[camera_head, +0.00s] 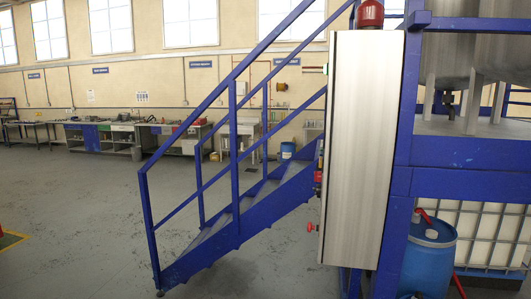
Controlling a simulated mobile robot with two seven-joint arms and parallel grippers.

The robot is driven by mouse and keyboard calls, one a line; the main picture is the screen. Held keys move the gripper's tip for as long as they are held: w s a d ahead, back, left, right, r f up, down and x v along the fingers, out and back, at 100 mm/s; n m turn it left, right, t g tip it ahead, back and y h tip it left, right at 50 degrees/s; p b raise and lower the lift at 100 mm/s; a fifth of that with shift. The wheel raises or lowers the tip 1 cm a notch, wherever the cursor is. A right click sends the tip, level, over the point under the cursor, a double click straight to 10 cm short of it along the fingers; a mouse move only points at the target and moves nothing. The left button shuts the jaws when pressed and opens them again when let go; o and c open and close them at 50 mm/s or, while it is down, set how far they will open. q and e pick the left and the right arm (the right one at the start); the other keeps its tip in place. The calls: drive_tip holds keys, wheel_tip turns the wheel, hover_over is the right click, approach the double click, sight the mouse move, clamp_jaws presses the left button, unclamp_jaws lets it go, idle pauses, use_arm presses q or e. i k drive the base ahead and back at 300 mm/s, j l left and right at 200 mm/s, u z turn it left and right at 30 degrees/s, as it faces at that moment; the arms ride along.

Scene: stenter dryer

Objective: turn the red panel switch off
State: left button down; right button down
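A tall grey metal panel cabinet (362,150) stands right of centre, its broad face towards me. Red parts stick out from its narrow left side, seen nearly edge-on: a small red knob (311,228) low down, and a red piece (318,176) with some yellow near mid-height. I cannot tell which of them is the red panel switch, nor what position either is in. Neither of my grippers is in view.
Blue stairs with railings (236,165) stand directly left of the cabinet. A blue frame (465,152) carrying tanks is on the right, with a blue barrel (427,265) below. A red beacon (370,14) tops the cabinet. The grey floor (80,220) at left is open.

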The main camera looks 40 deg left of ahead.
sight(317, 175)
drive_tip(key=j+u, duration=0.25)
drive_tip(key=j, duration=0.3)
drive_tip(key=j+u, duration=0.3)
drive_tip(key=j, duration=0.7)
drive_tip(key=i+j+z, duration=0.1)
drive_tip(key=i+j, duration=0.2)
drive_tip(key=i+j+z, duration=0.1)
drive_tip(key=i+j, duration=0.15)
drive_tip(key=j, duration=0.15)
drive_tip(key=i+j+z, duration=0.1)
drive_tip(key=i+j, duration=0.15)
drive_tip(key=j, duration=0.15)
drive_tip(key=i+j+z, duration=0.15)
drive_tip(key=j, duration=0.3)
drive_tip(key=i+j+z, duration=0.1)
drive_tip(key=i+j, duration=0.2)
drive_tip(key=j, duration=0.15)
